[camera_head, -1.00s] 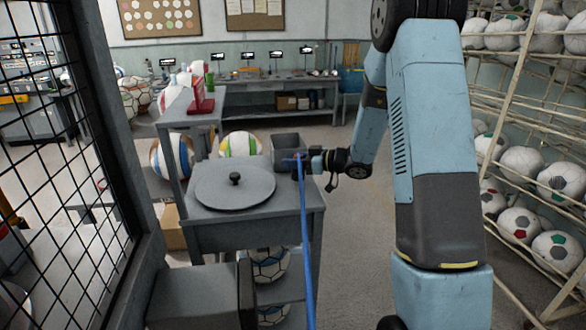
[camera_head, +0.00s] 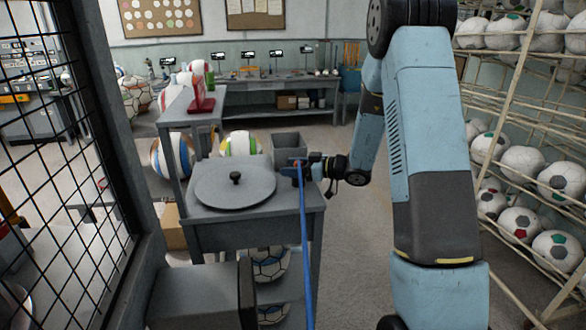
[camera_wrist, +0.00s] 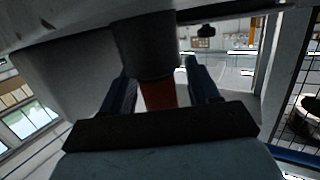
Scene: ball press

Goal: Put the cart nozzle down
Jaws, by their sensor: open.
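The nozzle shows in the wrist view as a dark grey cylinder (camera_wrist: 150,45) with a red-brown part (camera_wrist: 158,96) between my fingers. My gripper (camera_wrist: 160,85) is open, with one finger on each side of the red-brown part. In the head view my gripper (camera_head: 299,168) is at the right edge of the grey cart (camera_head: 262,235), beside its bin (camera_head: 289,142). The blue hose (camera_head: 306,250) runs down from the nozzle there. The nozzle is small and partly hidden in the head view, and I cannot tell exactly how it rests.
A round grey lid (camera_head: 235,187) with a black knob lies on the cart top. Racks of balls (camera_head: 522,165) stand at the right, and a mesh panel (camera_head: 70,130) is at the left. A workbench (camera_head: 280,85) lies behind. Open floor (camera_head: 352,245) lies right of the cart.

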